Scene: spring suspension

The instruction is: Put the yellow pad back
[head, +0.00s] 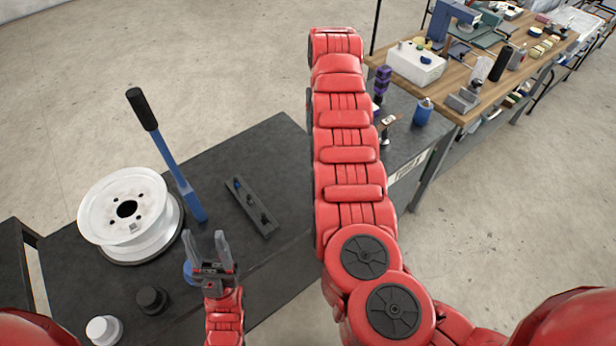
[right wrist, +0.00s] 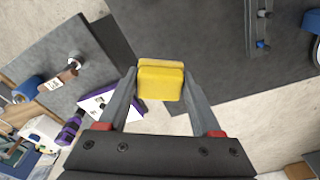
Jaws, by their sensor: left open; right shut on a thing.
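The yellow pad (right wrist: 160,82) shows in the right wrist view, held between the fingertips of my right gripper (right wrist: 160,85). My right gripper is shut on it, and it is in the air with floor and table edges behind it. In the head view my right arm stretches up the middle of the picture, and its gripper and the pad cannot be seen there. My left gripper (head: 221,246) is open and empty in the head view, over the front part of the dark table (head: 270,150).
A white wheel rim (head: 125,215), a blue lever with a black handle (head: 172,155) and a dark strip with pegs (head: 252,207) are on the dark table. A wooden workbench (head: 460,100) with many tools stands at the upper right.

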